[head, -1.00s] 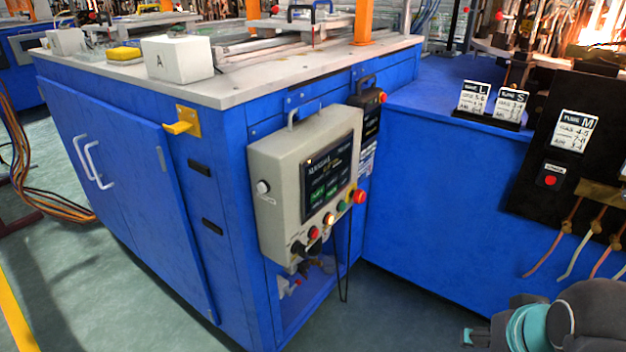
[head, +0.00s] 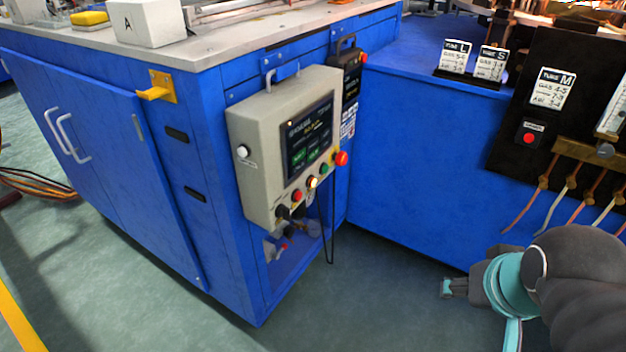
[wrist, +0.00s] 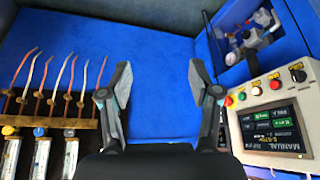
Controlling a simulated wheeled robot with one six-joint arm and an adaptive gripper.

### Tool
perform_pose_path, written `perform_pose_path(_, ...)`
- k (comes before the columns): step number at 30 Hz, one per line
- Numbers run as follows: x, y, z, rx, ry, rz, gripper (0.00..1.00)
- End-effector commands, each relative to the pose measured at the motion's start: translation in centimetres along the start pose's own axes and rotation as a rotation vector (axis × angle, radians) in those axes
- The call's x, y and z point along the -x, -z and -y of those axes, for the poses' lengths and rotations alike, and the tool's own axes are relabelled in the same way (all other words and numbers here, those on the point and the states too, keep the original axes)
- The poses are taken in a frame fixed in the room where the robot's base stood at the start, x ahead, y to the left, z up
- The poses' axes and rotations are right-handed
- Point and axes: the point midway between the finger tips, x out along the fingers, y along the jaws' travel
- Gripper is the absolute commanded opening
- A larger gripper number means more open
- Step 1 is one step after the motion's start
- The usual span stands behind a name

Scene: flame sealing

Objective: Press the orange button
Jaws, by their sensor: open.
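The orange button (head: 312,183) is a small lit round button on the lower front of the grey control box (head: 255,150), between a red button (head: 297,196) and a green button (head: 324,168). In the wrist view the orange button (wrist: 256,91) is at the right, in the same row. My gripper (head: 446,288) is in front of the box, low and to the right, well apart from it. In the wrist view my gripper (wrist: 160,75) is open and empty, with both fingers spread and the button row to their right.
A red mushroom button (head: 341,158) and black knobs sit near the orange button. A yellow bracket (head: 158,92) sticks out of the blue cabinet (head: 100,150). A black panel with copper tubes (head: 560,150) stands at the right. Floor between my arm and the box is clear.

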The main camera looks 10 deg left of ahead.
Motion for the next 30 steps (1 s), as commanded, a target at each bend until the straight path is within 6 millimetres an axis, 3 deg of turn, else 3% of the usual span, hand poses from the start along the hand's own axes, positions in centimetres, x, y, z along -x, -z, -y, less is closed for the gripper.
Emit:
perform_pose_path(11,0.00,0.00,0.00,0.000,0.000,0.000,0.62)
perform_pose_path(14,0.00,0.00,0.00,0.000,0.000,0.000,0.42)
perform_pose_path(19,0.00,0.00,0.00,0.000,0.000,0.000,0.00)
perform_pose_path(30,0.00,0.00,0.00,0.000,0.000,0.000,0.00)
